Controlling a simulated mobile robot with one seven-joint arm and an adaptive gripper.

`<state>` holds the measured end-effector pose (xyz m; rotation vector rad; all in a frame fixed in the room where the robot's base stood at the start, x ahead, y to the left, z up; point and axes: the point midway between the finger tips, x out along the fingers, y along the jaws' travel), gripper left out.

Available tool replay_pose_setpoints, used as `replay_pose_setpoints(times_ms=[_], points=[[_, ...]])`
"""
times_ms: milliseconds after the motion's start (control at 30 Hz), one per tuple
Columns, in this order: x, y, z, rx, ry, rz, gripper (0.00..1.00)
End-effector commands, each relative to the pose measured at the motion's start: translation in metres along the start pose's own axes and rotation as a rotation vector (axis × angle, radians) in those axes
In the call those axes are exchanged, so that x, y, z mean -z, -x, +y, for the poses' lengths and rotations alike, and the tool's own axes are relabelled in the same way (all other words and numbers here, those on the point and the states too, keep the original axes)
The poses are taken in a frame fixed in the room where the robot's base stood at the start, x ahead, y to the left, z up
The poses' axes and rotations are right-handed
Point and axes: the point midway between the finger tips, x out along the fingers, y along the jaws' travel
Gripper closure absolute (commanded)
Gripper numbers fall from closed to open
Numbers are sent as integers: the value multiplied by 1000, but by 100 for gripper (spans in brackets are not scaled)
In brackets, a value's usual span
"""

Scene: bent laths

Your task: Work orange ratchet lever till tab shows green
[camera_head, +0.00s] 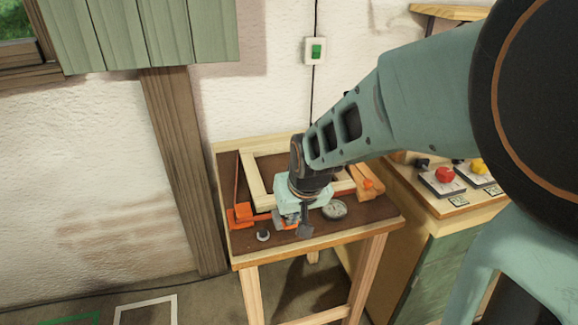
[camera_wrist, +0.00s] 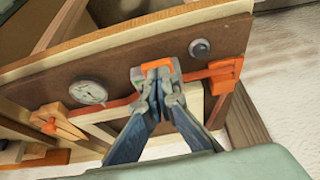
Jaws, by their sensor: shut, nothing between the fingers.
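An orange part, seemingly the ratchet lever (camera_wrist: 157,72), shows in the wrist view in a grey metal housing on the table. My gripper (camera_wrist: 163,68) is shut and empty, its fingertips right over this part; I cannot tell whether they touch it. In the head view my gripper (camera_head: 305,229) is low over the table's front half and partly hides the ratchet. An orange-red strap (camera_wrist: 122,102) runs from the housing along a pale wooden frame (camera_wrist: 194,103), past an orange corner block (camera_wrist: 225,74). I see no green on a tab; the fingers may hide it.
A round dial (camera_head: 334,209) lies right of my gripper, and a small grey round piece (camera_head: 263,235) lies near the front edge. A wooden clamp with an orange part (camera_head: 368,184) is at the right. A cabinet beside the table (camera_head: 313,243) carries a red button (camera_head: 445,174).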

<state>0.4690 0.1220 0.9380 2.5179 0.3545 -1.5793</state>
Motion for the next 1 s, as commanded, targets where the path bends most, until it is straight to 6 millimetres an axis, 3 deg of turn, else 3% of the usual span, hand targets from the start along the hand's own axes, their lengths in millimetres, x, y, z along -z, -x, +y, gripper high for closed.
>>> replay_pose_setpoints(times_ms=[300,733,1000], points=[[5,13,0,0,0,-3,100],[7,15,0,0,0,-2,100],[32,40,1,0,-1,-2,100]])
